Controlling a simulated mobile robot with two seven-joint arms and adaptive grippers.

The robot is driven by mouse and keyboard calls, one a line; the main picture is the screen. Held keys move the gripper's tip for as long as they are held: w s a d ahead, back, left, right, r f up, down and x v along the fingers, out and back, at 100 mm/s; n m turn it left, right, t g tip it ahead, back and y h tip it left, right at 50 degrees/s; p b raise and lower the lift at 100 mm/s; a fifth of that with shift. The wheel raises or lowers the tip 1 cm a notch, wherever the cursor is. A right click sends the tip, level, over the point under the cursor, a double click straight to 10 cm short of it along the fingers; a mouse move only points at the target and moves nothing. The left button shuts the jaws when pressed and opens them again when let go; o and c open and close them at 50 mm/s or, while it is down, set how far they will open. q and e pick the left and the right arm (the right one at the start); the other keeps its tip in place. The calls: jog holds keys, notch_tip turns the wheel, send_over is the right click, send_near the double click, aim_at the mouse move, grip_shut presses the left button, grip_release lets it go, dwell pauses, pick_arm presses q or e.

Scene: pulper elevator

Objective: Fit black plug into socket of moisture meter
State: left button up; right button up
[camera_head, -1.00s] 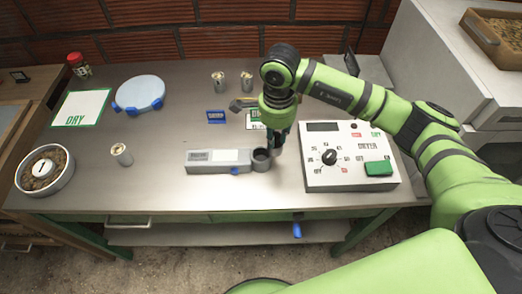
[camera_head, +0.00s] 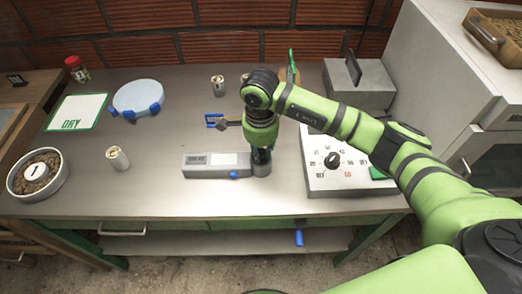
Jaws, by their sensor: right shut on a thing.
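My right gripper (camera_head: 261,152) points down over the right end of a long grey device (camera_head: 203,172) with a pale label and a blue knob. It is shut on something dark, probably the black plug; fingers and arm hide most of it. A round dark cup (camera_head: 261,168) stands at that end of the device, directly under the fingertips. I cannot tell whether the held thing is inside the cup or just above it. A white dial box (camera_head: 325,180) lies to the right, partly behind my arm. I cannot tell which device is the moisture meter. My left gripper is out of view.
A small pale cup (camera_head: 117,158), a white DRY card (camera_head: 76,112), a round blue-footed pad (camera_head: 137,96) and a bowl (camera_head: 60,180) are at the left. A grey box (camera_head: 362,83) stands back right. The table front is clear.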

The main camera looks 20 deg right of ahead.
aim_at(261, 151)
jog(key=o, duration=0.9)
jog(key=shift+f, duration=0.1)
jog(key=shift+o, duration=0.2)
notch_tip(261, 151, up, 12)
jog(key=b, duration=0.3)
jog(key=shift+r, duration=0.2)
jog(key=shift+s+a, duration=0.1)
